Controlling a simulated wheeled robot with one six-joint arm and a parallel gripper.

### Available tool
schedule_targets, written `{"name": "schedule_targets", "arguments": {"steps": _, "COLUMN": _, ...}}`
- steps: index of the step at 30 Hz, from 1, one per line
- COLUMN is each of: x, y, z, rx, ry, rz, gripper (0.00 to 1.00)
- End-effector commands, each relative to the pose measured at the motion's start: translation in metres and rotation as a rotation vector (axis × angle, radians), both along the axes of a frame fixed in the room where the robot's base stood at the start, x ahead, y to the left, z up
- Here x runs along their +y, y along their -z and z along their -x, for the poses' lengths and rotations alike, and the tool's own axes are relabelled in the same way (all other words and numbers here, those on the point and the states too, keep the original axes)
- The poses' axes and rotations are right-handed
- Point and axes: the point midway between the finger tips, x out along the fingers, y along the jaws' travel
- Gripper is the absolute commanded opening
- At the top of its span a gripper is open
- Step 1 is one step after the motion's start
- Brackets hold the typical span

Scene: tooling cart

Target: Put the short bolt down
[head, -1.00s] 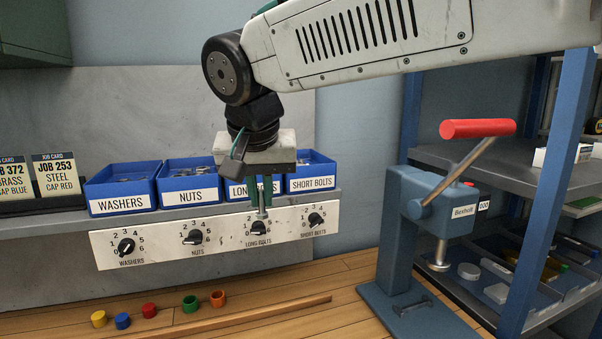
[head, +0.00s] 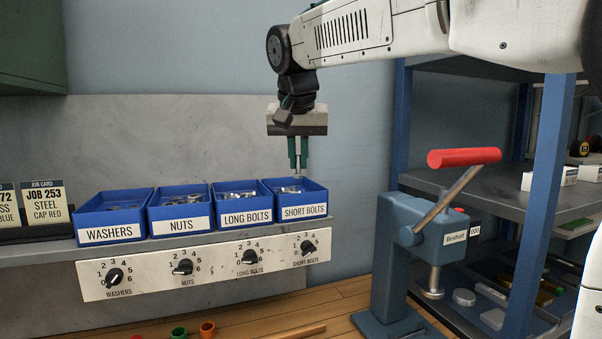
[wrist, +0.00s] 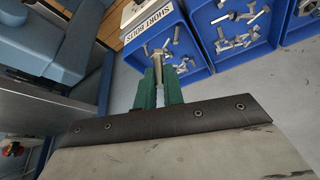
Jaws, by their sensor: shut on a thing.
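My gripper (head: 298,163) is shut on a short bolt (head: 298,172), which hangs between its green fingertips above the short bolts bin (head: 304,211) in the head view. In the wrist view the gripper (wrist: 159,88) holds the bolt (wrist: 158,63) with its grey end pointing at the blue bin (wrist: 202,72). Several loose bolts (wrist: 181,56) lie in that bin. The held bolt's lower end is close to the bin's opening; I cannot tell whether it is below the rim.
Bins of long bolts (head: 247,219), nuts (head: 182,225) and washers (head: 112,234) stand to the left on the shelf. A panel with dials (head: 205,263) is below. A blue press (head: 440,240) with a red handle stands to the right.

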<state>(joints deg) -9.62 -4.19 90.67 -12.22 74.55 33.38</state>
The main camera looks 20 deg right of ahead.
Motion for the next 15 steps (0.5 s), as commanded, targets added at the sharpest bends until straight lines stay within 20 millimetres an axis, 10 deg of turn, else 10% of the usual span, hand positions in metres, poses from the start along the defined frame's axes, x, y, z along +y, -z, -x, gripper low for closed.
{"name": "schedule_targets", "arguments": {"steps": 15, "x": -0.013, "y": 0.035, "z": -0.017, "rx": 0.0, "ry": -0.001, "rz": -0.001, "gripper": 0.0}}
